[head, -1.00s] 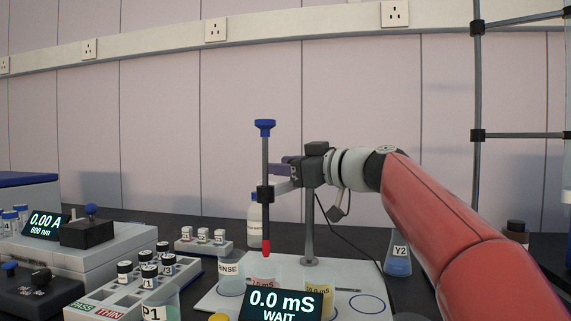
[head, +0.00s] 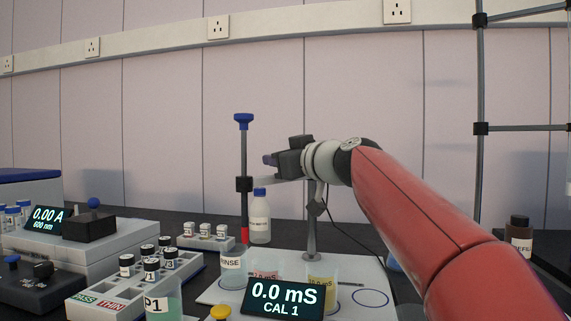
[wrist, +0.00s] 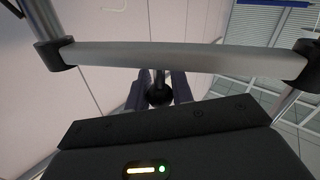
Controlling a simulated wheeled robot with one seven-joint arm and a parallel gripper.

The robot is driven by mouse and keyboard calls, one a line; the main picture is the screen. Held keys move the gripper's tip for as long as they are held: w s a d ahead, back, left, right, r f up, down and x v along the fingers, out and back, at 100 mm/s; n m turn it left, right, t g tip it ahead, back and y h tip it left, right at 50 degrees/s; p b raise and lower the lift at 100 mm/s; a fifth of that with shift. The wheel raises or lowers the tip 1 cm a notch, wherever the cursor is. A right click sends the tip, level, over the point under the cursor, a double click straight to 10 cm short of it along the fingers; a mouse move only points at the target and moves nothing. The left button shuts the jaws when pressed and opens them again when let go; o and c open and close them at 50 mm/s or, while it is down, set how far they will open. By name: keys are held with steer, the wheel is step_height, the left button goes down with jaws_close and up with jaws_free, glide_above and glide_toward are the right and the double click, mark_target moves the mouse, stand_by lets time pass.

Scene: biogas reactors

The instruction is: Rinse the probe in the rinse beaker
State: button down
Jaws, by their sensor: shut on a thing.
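The probe (head: 243,150) is an upright grey rod with a blue cap and a red lower end, clamped in a black collar on a horizontal grey arm. Its red tip appears just above the rim of the rinse beaker (head: 232,280), toward its right side; depth is hard to tell. My gripper (head: 272,160) is beside the probe at the arm's level. In the wrist view the grey arm (wrist: 180,58) crosses in front, and my gripper's fingers (wrist: 158,95) are shut on a round black knob (wrist: 159,94). The beaker is outside the wrist view.
A pink-labelled beaker (head: 264,276) and a yellow one (head: 321,290) stand right of the rinse beaker, on a white board (head: 345,268) with the stand post (head: 311,225). A display (head: 282,299) reading "0.0 mS CAL 1" stands in front. A white bottle (head: 259,220) is behind; a vial rack (head: 120,290) is left.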

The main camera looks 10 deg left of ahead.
steer(key=shift+w+a+m+t+h+p, duration=0.35)
steer(key=shift+m+t+h+p, duration=0.15)
steer(key=shift+h+p, duration=0.15)
steer(key=shift+w+a+m+t+h+p, duration=0.2)
steer(key=shift+w+m+t+h+p, duration=0.2)
steer(key=shift+m+h+p, duration=0.15)
steer(key=c, duration=1.2)
jaws_free()
steer(key=b+v, duration=0.3)
steer(key=v, duration=0.5)
